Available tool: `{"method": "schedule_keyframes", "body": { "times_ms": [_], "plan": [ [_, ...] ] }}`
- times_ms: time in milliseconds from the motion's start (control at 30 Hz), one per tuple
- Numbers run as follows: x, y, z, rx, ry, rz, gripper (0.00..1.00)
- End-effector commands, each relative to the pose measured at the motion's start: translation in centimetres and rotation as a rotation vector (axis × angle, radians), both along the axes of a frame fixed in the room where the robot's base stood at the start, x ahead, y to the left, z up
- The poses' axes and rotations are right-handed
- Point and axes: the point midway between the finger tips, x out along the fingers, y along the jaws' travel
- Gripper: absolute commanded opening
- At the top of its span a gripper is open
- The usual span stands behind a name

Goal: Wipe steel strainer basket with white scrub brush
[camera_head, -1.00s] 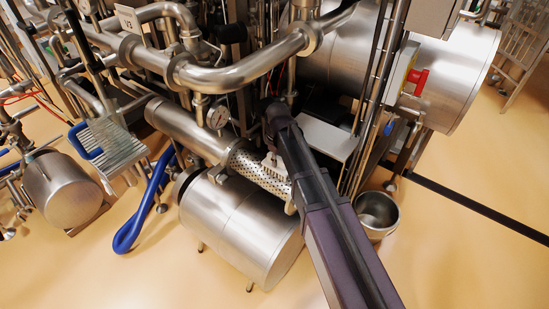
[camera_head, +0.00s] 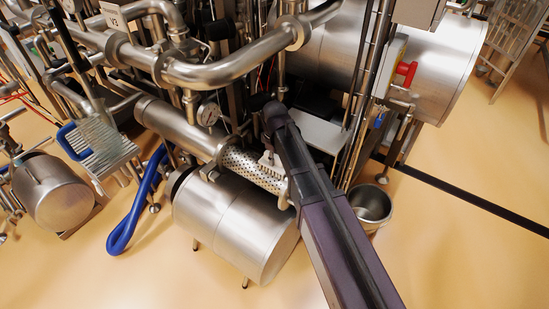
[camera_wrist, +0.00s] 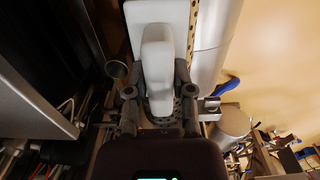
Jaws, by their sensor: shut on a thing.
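The steel strainer basket (camera_head: 250,168) is a perforated cylinder at the end of a steel pipe, above a large steel drum in the head view. Its holed surface also shows in the wrist view (camera_wrist: 193,22), partly hidden behind the brush. The white scrub brush (camera_wrist: 157,60) is in the middle of the wrist view, its handle between my fingers. My gripper (camera_wrist: 157,88) is shut on that handle.
A steel drum (camera_head: 235,225) lies below the basket. A pressure gauge (camera_head: 208,114) and thick bent pipes (camera_head: 225,70) crowd above and left. A steel bucket (camera_head: 371,205) stands to the right, and a blue hose (camera_head: 135,212) lies left. The floor in front is open.

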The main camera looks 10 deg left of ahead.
Motion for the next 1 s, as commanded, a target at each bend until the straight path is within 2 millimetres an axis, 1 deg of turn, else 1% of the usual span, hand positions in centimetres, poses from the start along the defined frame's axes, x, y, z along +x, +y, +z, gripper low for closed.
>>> {"method": "schedule_keyframes", "body": {
  "times_ms": [267,800,1000],
  "plan": [
    [0.1,0.2,0.0,0.0,0.002,0.0,0.0],
    [1.3,3.2,0.2,0.0,0.001,0.001,0.0],
    [1.4,3.4,0.2,0.0,0.001,0.0,0.0]
  ]
}}
